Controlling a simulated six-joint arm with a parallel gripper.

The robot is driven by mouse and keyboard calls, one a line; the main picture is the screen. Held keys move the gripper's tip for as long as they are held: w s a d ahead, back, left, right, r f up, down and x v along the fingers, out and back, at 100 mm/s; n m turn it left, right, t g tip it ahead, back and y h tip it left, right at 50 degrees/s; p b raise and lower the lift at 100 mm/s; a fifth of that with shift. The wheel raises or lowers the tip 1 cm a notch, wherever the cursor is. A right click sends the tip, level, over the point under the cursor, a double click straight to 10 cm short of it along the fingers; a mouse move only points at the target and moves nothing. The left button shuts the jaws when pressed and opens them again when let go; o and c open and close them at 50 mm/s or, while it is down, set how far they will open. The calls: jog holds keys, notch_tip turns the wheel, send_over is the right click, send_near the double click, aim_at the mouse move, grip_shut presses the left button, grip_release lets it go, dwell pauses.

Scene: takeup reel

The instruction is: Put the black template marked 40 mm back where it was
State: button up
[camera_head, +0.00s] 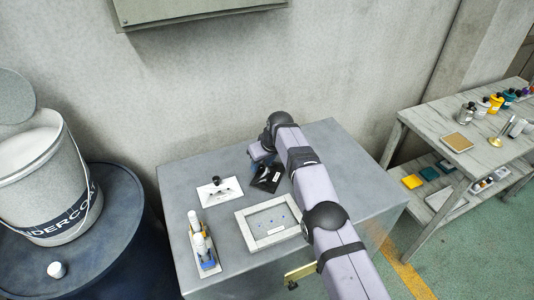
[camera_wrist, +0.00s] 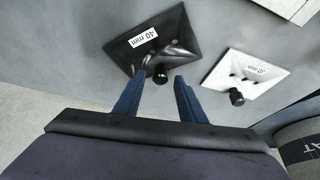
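The black template (camera_head: 270,182) marked 40 mm lies on the grey table, near its back edge, partly hidden by my gripper in the head view. In the wrist view the black template (camera_wrist: 122,50) shows its white label and a round black knob (camera_wrist: 160,74). My gripper (camera_wrist: 161,80) is open, with its blue fingers spread to either side of the knob. No finger visibly touches the knob; how far down the fingertips reach I cannot tell. My gripper (camera_head: 258,160) also shows in the head view, above the black template.
A white template (camera_head: 219,193) with a black knob lies to the left of the black one. A light grey frame (camera_head: 246,232) lies in front. A caddy with bottles (camera_head: 208,265) stands front left. A bucket (camera_head: 45,180) stands on a drum at left; a shelf bench (camera_head: 440,122) is at right.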

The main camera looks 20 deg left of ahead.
aim_at(270, 182)
jog(key=shift+b+v, duration=1.05)
jog(key=shift+b, duration=1.4)
jog(key=b+v, duration=0.2)
jog(key=v, duration=0.7)
jog(key=shift+r, duration=0.25)
jog(key=shift+d, duration=0.1)
jog(key=s+d+f+m+g+h, duration=0.1)
jog(key=s+d+f+m, duration=0.15)
jog(key=d, duration=0.95)
jog(key=s+d+f+m+h, duration=0.1)
jog(key=s+d+m+h, duration=0.2)
jog(key=d, duration=0.9)
jog(key=s+d+f+m, duration=0.1)
jog(key=s+d+f, duration=0.2)
jog(key=s+d, duration=0.2)
jog(key=s+d+f+m+g, duration=0.1)
jog(key=s+d, duration=0.4)
jog(key=s, duration=0.6)
jog(key=s+d+f+m, duration=0.3)
jog(key=s+d+f, duration=0.1)
jog(key=s, duration=0.4)
jog(key=shift+s+d+f+g, duration=0.3)
jog(key=shift+d+f+g, duration=0.1)
jog(key=shift+d, duration=0.3)
